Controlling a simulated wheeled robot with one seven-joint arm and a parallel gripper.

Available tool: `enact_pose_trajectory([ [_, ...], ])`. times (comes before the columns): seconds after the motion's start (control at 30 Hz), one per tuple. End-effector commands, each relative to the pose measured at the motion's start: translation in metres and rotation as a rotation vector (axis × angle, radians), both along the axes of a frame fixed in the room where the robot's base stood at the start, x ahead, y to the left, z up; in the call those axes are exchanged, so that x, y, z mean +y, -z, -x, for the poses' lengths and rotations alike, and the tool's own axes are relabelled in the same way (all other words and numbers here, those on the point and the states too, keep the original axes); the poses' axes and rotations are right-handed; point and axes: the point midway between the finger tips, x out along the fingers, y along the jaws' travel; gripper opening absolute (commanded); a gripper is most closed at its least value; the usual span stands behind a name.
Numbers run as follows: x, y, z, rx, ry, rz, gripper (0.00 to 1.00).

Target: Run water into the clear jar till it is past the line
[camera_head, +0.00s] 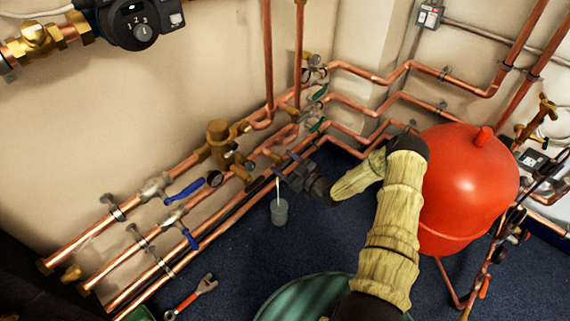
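The clear jar (279,213) is small and grey-looking and stands upright on the blue floor below the copper pipes. A thin pale streak (278,188), which looks like running water, drops from the pipework into its mouth. The line on the jar and the water level are too small to make out. My gripper (285,165) is dark and reaches in from the right, just above and right of the jar, at the lower pipes. Its fingers are at or near a small fitting over the streak. The tap there is mostly hidden, and I cannot tell whether the fingers touch or grip it.
Copper pipes (345,72) run along the wall, with blue lever valves (183,191) at left. A red tank (470,185) stands right, close to my arm. A wrench (192,297) and a green round container (300,297) are in front. Floor left of the jar is clear.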

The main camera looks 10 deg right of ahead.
Motion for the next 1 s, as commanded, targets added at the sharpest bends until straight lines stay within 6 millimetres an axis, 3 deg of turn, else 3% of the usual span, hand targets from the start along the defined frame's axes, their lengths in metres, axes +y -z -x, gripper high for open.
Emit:
enact_pose_trajectory([
  [0.6, -0.002, 0.0005, -0.0004, 0.16, 0.001, -0.217, 0.41],
  [0.93, -0.0023, 0.0008, -0.0003, 0.17, 0.002, -0.231, 0.41],
  [0.97, -0.0023, 0.0008, -0.0003, 0.17, 0.002, -0.231, 0.7],
  [1.0, -0.0023, 0.0008, -0.0003, 0.17, 0.002, -0.231, 0.78],
])
